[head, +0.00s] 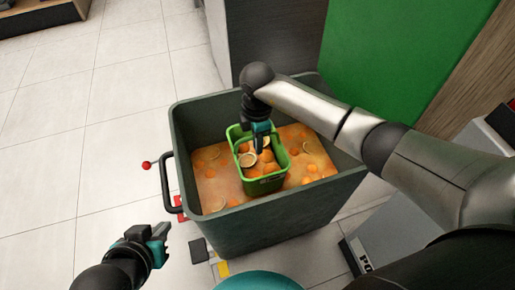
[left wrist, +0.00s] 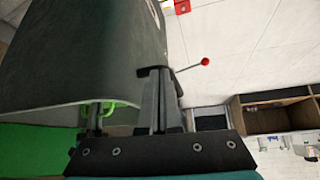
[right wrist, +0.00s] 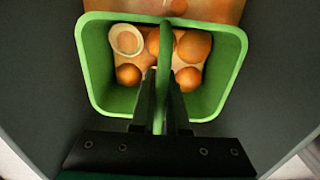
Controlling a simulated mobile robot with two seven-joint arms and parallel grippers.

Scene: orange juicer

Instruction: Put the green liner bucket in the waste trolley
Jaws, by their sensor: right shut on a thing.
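The green liner bucket (head: 277,183) holds orange halves and peels. It is inside the mouth of the grey waste trolley (head: 190,160), above or on a layer of orange waste; I cannot tell if it touches. My right gripper (head: 260,140) is shut on the bucket's green handle. In the right wrist view, the bucket (right wrist: 236,70) lies beneath the gripper (right wrist: 160,110), with the handle between the fingers. My left gripper (head: 160,235) is empty, low outside the trolley's left side. Its finger gap is unclear. In the left wrist view, the trolley wall (left wrist: 90,50) fills the left.
A green panel (head: 400,50) and a dark cabinet (head: 270,35) stand behind the trolley. Tiled floor (head: 80,130) is clear to the left.

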